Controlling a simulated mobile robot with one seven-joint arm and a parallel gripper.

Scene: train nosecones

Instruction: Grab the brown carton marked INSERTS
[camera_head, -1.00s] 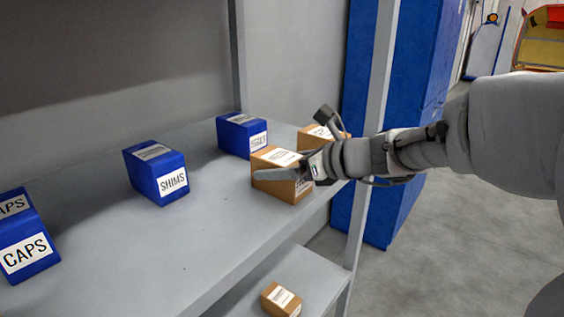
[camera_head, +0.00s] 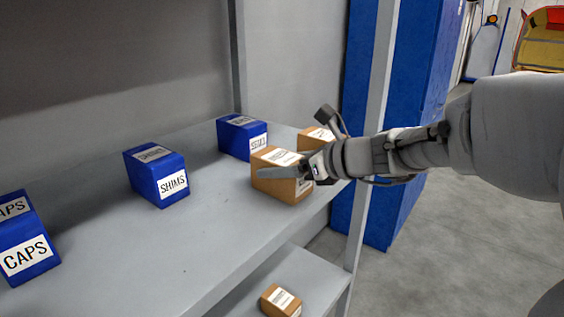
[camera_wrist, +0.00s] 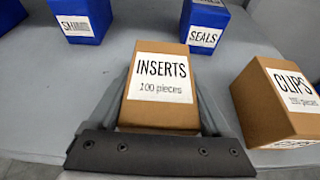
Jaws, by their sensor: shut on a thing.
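The brown INSERTS carton (camera_wrist: 160,105) stands upright on the grey shelf, its white label facing up in the wrist view. In the head view the same carton (camera_head: 272,183) sits near the shelf's front edge, partly hidden by my gripper (camera_head: 290,172). In the wrist view my gripper (camera_wrist: 162,100) has one finger along each side of the carton and is shut on it. The carton appears to rest on the shelf still.
A brown CLIPS carton (camera_wrist: 262,105) stands close by on the right. A blue SEALS box (camera_wrist: 205,28), a blue SHIMS box (camera_head: 157,172) and a blue CAPS box (camera_head: 27,245) share the shelf (camera_head: 150,245). A shelf post (camera_head: 374,130) stands near my arm.

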